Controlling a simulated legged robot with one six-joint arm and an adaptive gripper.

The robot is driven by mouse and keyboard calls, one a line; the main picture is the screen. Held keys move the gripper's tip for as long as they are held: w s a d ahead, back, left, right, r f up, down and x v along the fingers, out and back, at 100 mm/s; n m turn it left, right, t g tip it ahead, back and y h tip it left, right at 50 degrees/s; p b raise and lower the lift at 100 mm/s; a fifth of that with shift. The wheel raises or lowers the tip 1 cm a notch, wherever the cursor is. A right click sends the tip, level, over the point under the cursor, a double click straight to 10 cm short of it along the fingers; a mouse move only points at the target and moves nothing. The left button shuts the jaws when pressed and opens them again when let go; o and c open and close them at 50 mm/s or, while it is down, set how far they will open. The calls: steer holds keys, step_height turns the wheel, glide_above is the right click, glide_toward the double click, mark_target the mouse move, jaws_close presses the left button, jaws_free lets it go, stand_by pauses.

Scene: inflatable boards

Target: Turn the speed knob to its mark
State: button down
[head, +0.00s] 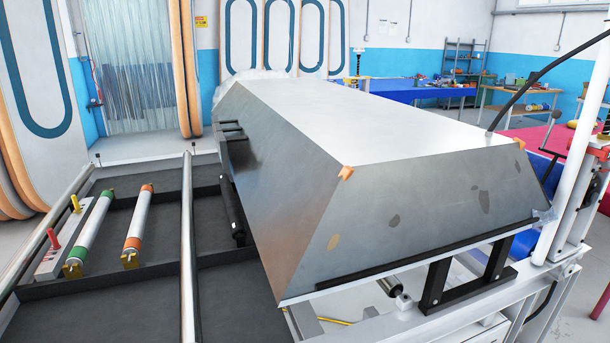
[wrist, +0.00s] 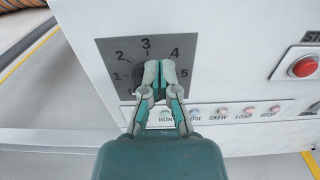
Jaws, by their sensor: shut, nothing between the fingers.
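In the wrist view a grey dial plate (wrist: 112,52) with the numbers 1 to 5 in an arc sits on a white panel. The dark speed knob (wrist: 138,72) is at its middle, mostly hidden behind my fingers. The knob's pointer and the mark cannot be made out. My gripper (wrist: 159,70) is shut and empty, its teal and grey fingertips in front of the knob, below the 3 and 4. I cannot tell whether they touch the knob. Neither the dial nor my gripper can be made out in the head view.
A red push button (wrist: 303,66) is to the right of the dial. A row of small labelled lights (wrist: 220,113) runs below it. In the head view a large grey metal hood (head: 290,130) fills the middle, with rollers (head: 93,222) at the left.

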steer(key=v, duration=0.6)
steer(key=shift+r, duration=0.2)
steer(key=w+a, duration=0.4)
steer(key=shift+w+a+f, duration=0.25)
steer(key=shift+w+f, duration=0.05)
steer(key=shift+w, duration=0.1)
stand_by(0.6)
steer(key=shift+f, duration=0.1)
stand_by(0.5)
steer(key=shift+d, duration=0.35)
steer(key=shift+w+d, duration=0.2)
steer(key=shift+d, duration=0.1)
steer(key=shift+d, duration=0.1)
